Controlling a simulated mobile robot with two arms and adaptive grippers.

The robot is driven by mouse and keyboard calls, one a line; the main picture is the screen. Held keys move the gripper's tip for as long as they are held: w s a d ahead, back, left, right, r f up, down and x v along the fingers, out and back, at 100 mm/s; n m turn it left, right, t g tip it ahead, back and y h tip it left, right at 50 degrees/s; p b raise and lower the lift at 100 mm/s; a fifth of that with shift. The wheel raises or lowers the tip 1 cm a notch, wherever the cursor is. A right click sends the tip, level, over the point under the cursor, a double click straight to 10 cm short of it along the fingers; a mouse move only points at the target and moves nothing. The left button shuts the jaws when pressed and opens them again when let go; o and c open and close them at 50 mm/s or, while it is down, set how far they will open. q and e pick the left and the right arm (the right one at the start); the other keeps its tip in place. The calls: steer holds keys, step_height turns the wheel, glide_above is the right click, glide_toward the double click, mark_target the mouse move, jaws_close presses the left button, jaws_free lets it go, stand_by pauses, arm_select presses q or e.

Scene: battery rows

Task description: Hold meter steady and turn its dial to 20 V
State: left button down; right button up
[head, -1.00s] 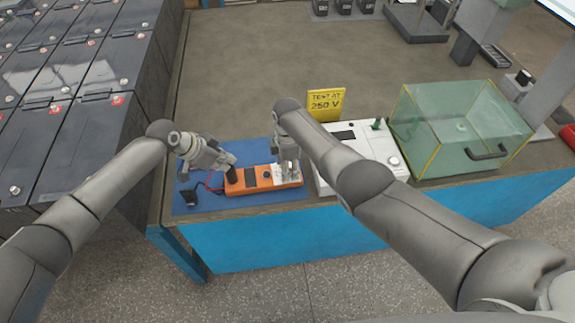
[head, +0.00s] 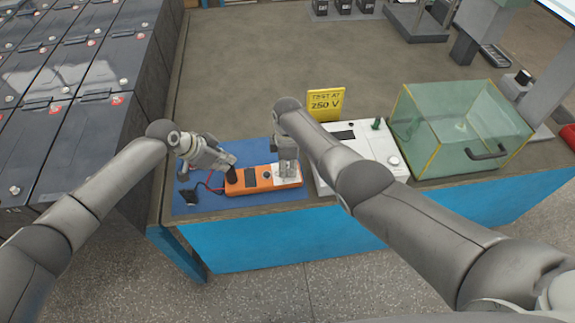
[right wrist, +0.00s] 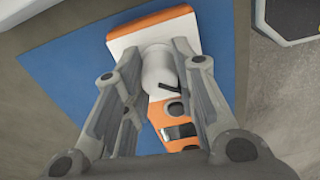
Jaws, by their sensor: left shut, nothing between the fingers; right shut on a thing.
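The orange meter with a white end (head: 262,180) lies on a blue mat near the table's front edge. My right gripper (head: 287,170) is over its white end. In the right wrist view the fingers are shut on the pale round dial (right wrist: 158,72), which has a black pointer mark. The meter's dark display (right wrist: 180,131) shows below it; the scale around the dial is too small or hidden to read. My left gripper (head: 232,168) is shut and empty at the meter's left end, close to or touching it; I cannot tell which.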

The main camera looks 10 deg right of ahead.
arm_select(q)
steer(key=shift+s+f, duration=0.25)
steer(key=shift+f, duration=0.15)
arm_select(e)
steer(key=m, duration=0.5)
steer(key=shift+a+m, duration=0.1)
steer(key=shift+m, duration=0.2)
steer(key=m, duration=1)
steer(key=shift+m, duration=0.4)
steer(key=m, duration=0.5)
steer(key=shift+a+m, duration=0.1)
steer(key=shift+m, duration=0.3)
steer(key=o, duration=1.1)
steer(key=shift+c, duration=0.2)
steer(key=shift+r, duration=0.1)
step_height(320, 180, up, 12)
steer(key=shift+s, duration=0.15)
